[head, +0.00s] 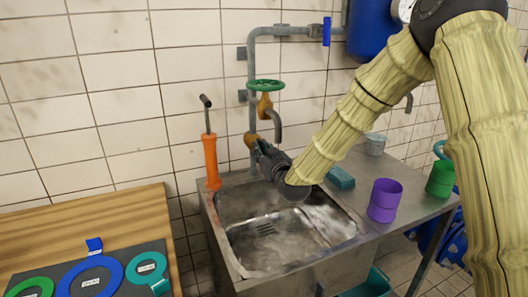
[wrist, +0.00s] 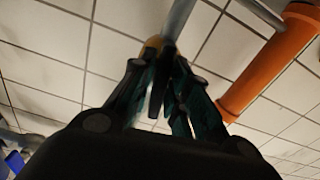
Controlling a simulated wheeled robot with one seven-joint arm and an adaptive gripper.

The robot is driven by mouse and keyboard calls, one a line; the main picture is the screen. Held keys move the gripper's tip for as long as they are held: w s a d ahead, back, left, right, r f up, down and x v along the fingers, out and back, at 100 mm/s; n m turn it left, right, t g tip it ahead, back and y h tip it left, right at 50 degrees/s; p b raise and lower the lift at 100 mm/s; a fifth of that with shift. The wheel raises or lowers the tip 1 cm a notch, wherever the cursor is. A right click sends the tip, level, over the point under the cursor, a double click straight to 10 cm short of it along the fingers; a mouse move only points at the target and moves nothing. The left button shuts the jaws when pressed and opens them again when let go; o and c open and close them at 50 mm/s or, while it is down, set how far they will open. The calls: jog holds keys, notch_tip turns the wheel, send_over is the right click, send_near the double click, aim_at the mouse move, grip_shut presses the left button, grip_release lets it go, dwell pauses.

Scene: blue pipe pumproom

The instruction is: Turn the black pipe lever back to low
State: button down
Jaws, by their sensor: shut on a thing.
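My gripper (head: 262,152) is at the grey pipe (head: 252,105) on the tiled wall, just above the back of the sink. A brass fitting (head: 250,140) on this pipe sits right at the fingertips. In the wrist view, my gripper (wrist: 164,65) has its fingers close together around a dark narrow piece (wrist: 157,98), which appears to be the black pipe lever. The yellow-brass fitting (wrist: 153,46) and the pipe (wrist: 178,18) show just beyond the fingertips. The fingers hide most of the lever, so its angle cannot be told.
An orange pump (head: 211,160) with a black handle stands left of my gripper. A green handwheel (head: 266,85) and spout are above it, and a blue lever (head: 326,31) is higher up. The metal sink (head: 240,262) lies below. A purple cup (head: 384,200) stands on the right counter.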

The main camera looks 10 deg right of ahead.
jog(key=shift+d+f+m, duration=0.1)
jog(key=shift+f+m, duration=0.05)
jog(key=shift+m, duration=0.35)
dwell(0.3)
jog(key=c, duration=1.5)
grip_release()
jog(key=shift+s, duration=0.1)
jog(key=s, duration=0.4)
jog(key=s+d, duration=0.1)
jog(key=s, duration=0.2)
jog(key=s+d, duration=0.1)
jog(key=s, duration=0.3)
jog(key=shift+s+d, duration=0.15)
jog(key=shift+s, duration=0.2)
